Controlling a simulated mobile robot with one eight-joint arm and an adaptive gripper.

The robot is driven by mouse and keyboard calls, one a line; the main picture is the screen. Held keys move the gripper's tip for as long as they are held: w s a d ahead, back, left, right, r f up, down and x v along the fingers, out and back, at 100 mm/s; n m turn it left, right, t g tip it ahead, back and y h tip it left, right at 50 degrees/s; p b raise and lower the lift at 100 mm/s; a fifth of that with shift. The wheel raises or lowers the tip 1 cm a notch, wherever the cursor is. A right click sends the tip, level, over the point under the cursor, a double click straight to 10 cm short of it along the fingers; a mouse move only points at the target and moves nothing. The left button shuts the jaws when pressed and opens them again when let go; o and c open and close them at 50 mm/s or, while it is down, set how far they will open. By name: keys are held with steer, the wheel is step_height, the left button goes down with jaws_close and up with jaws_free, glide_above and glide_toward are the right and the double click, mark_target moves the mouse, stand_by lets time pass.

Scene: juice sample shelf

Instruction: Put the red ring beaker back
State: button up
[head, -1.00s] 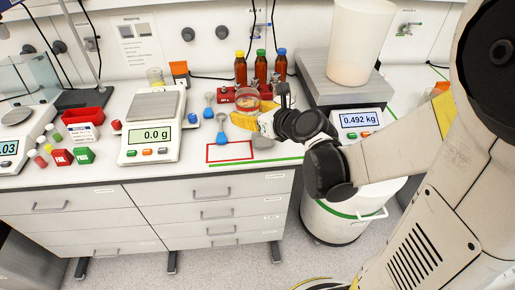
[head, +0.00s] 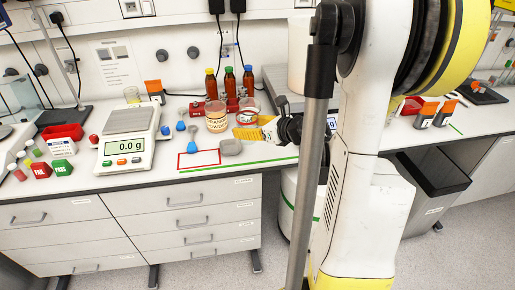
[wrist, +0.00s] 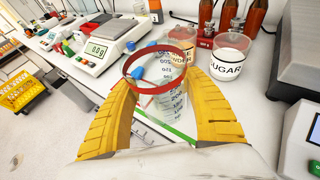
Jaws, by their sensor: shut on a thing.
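The red ring beaker (wrist: 170,106) is clear, graduated glass with a red band around its rim. In the wrist view, the two yellow fingers of my gripper (wrist: 163,86) are shut on its sides, and it looks upright. In the head view my gripper (head: 238,132) is over the bench, just right of the orange powder jar; the beaker is hard to make out there. A red outlined rectangle (head: 199,165) is marked on the bench, left of and nearer than my gripper.
The powder jar (head: 216,120) and sugar jar (wrist: 230,57) stand close by, before brown bottles (head: 230,84). Blue spoons (head: 192,133) and a grey object (head: 230,147) lie by the rectangle. A scale (head: 127,150) stands left. The rectangle's inside looks clear.

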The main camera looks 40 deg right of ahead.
steer(key=s+d+m+h, duration=0.1)
steer(key=s+d, duration=0.6)
steer(key=d, duration=0.4)
steer(key=b+x, duration=0.1)
steer(key=x, duration=0.3)
steer(key=a+f+b+x, duration=0.1)
steer(key=x, duration=0.3)
steer(key=s+f+b+x, duration=0.1)
steer(key=b+x, duration=0.1)
steer(key=x, duration=0.3)
steer(key=shift+a+f, duration=0.25)
steer(key=shift+f+b, duration=0.85)
steer(key=shift+f, duration=1.1)
steer(key=shift+f, duration=0.2)
steer(key=o, duration=1.3)
steer(key=shift+r, duration=0.15)
